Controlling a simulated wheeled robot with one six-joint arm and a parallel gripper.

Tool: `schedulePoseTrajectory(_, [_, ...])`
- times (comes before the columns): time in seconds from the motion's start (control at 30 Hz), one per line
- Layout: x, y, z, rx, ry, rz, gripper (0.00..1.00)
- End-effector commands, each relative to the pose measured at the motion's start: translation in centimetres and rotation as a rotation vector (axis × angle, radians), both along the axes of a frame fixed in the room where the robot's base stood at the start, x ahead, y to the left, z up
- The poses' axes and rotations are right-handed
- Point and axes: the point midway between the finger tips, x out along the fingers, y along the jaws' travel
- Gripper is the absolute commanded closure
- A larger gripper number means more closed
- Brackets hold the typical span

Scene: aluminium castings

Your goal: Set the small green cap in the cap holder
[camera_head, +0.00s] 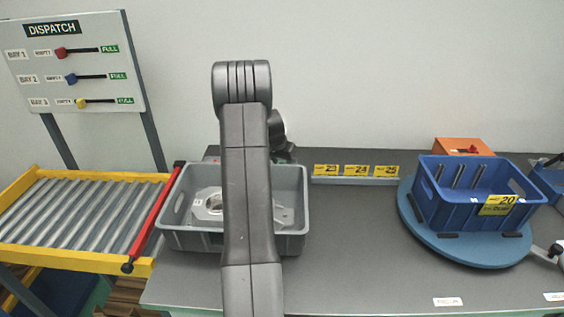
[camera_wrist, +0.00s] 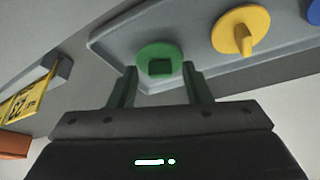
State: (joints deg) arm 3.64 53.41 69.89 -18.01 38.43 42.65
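In the wrist view the small green cap (camera_wrist: 146,52) is a round disc with a square knob facing me. It lies at the edge of a grey tray-like plate (camera_wrist: 118,48); I cannot tell whether this plate is the cap holder. My gripper (camera_wrist: 160,72) is open, its two fingers either side of the cap's near edge, with the knob a little beyond the fingertips. I see no clear contact. In the head view my arm hides the gripper, the cap and the plate.
A yellow cap (camera_wrist: 232,27) and part of a blue cap (camera_wrist: 314,12) are on the same plate. In the head view a grey crate (camera_head: 180,238) holds castings. A blue crate (camera_head: 455,213) stands on a blue turntable (camera_head: 440,245). An orange box (camera_head: 450,146) is behind.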

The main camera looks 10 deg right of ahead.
Motion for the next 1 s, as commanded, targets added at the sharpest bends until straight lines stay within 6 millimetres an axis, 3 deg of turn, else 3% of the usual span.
schedulePoseTrajectory(0.3, [0.0,0.0,0.6,0.0,0.0,0.0,0.56])
schedulePoseTrajectory(0.7, [-2.6,1.8,8.4,0.0,-0.002,-0.001,0.56])
schedulePoseTrajectory(1.0, [-3.7,2.6,11.3,0.001,0.001,0.0,0.56])
